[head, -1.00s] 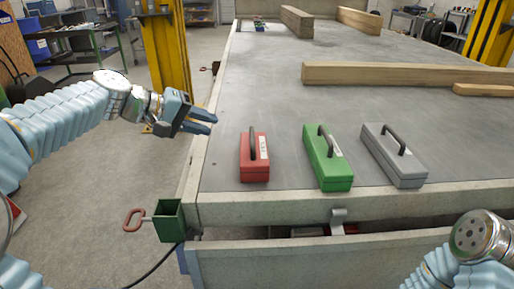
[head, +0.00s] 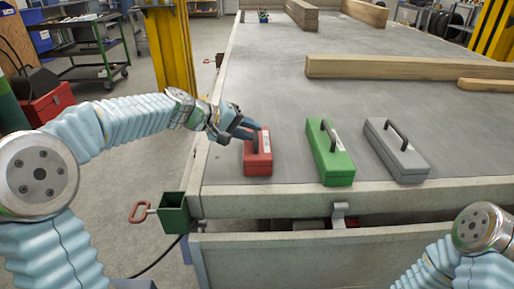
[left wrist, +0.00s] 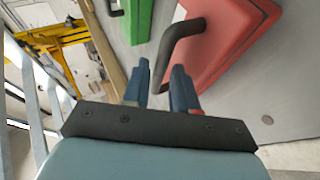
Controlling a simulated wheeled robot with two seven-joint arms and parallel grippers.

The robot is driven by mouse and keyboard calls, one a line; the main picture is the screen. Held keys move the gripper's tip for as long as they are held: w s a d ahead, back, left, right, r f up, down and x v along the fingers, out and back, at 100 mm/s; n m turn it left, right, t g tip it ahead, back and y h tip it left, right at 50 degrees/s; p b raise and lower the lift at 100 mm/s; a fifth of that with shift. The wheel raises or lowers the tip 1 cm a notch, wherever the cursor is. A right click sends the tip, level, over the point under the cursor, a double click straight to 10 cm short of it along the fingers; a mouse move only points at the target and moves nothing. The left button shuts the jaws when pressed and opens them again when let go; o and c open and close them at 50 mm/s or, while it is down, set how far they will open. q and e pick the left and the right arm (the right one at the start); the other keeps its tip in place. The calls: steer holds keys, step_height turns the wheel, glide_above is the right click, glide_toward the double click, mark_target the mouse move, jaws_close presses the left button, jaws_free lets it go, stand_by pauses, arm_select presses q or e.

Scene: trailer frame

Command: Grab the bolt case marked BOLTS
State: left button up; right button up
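Three cases with dark handles stand in a row on the trailer bed: a red case (head: 258,163), a green case (head: 330,160) and a grey case (head: 398,150). The red and green ones show a pale label, too small to read; I cannot tell which says BOLTS. My left gripper (head: 253,130) is at the red case's handle, its fingers apart. In the left wrist view, the open fingers (left wrist: 161,80) point towards the dark handle (left wrist: 178,40) of the red case (left wrist: 225,50), nearest the right finger. The green case (left wrist: 137,20) is beyond. My right gripper is out of view.
Wooden beams (head: 395,67) lie on the bed (head: 270,90) behind the cases. A raised rim (head: 300,203) runs along the front edge, with a green bracket (head: 174,212) at its left corner. A yellow post (head: 170,60) stands left of the trailer.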

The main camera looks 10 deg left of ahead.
arm_select(q)
jaws_close()
steer(key=shift+r, duration=0.1)
stand_by(1.2)
